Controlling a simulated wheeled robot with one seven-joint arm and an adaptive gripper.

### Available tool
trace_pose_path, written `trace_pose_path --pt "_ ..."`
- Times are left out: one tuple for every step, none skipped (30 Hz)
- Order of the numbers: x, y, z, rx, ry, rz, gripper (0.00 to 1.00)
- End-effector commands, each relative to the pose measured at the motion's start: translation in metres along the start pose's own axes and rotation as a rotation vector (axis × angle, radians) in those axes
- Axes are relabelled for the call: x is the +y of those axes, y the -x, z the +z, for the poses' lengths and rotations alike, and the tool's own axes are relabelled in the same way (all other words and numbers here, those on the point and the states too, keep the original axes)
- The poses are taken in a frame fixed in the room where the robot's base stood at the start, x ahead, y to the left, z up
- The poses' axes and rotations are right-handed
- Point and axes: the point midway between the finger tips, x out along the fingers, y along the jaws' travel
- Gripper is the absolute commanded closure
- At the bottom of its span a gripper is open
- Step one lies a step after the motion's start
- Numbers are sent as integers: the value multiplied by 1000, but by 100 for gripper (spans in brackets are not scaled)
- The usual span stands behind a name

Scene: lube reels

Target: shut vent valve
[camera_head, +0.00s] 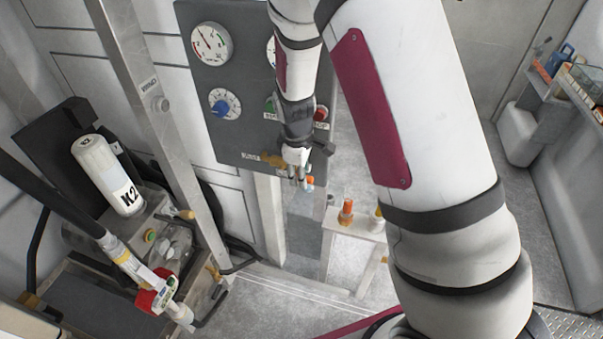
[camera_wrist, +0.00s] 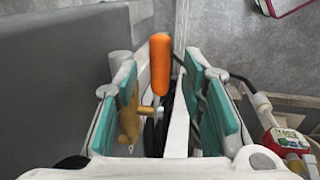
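A brass valve fitting (camera_head: 271,160) sits at the lower edge of the grey panel, and a brass body (camera_wrist: 128,115) shows by the left finger in the wrist view. A lever with an orange grip (camera_wrist: 160,62) stands between my finger pads in the wrist view. An orange tip (camera_head: 310,181) shows beside my fingers in the head view. My gripper (camera_head: 298,179) is open at the panel's lower edge. Its teal pads stand apart on both sides of the lever (camera_wrist: 164,100), and I see no clear contact. The fingers partly hide the valve body.
The grey panel (camera_head: 230,120) carries a gauge (camera_head: 211,44), a blue knob (camera_head: 224,103) and a red button (camera_head: 321,113). A metal post (camera_head: 150,100) and a white K2 cylinder (camera_head: 108,175) stand left. A small table with an orange-topped bottle (camera_head: 346,211) stands right of my gripper.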

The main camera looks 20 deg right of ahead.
Motion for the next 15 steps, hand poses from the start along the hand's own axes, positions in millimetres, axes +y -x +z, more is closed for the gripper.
trace_pose_path --pt "0 -5 0 0 0 0 63" --pt "0 -7 0 0 1 0 63" --pt "0 -9 0 -1 1 0 63" --pt "0 -10 0 -1 1 0 63" --pt "0 -11 0 0 1 0 63" --pt "0 -12 0 0 1 0 63" --pt "0 -12 0 0 1 1 63" --pt "0 -12 0 0 1 1 63" --pt "0 -12 0 0 1 1 63" --pt "0 -12 0 1 1 1 63" --pt "0 -12 0 1 1 1 63" --pt "0 -12 0 1 1 1 63" --pt "0 -12 0 1 1 1 63" --pt "0 -12 0 0 1 1 65" --pt "0 -12 0 0 1 1 74"
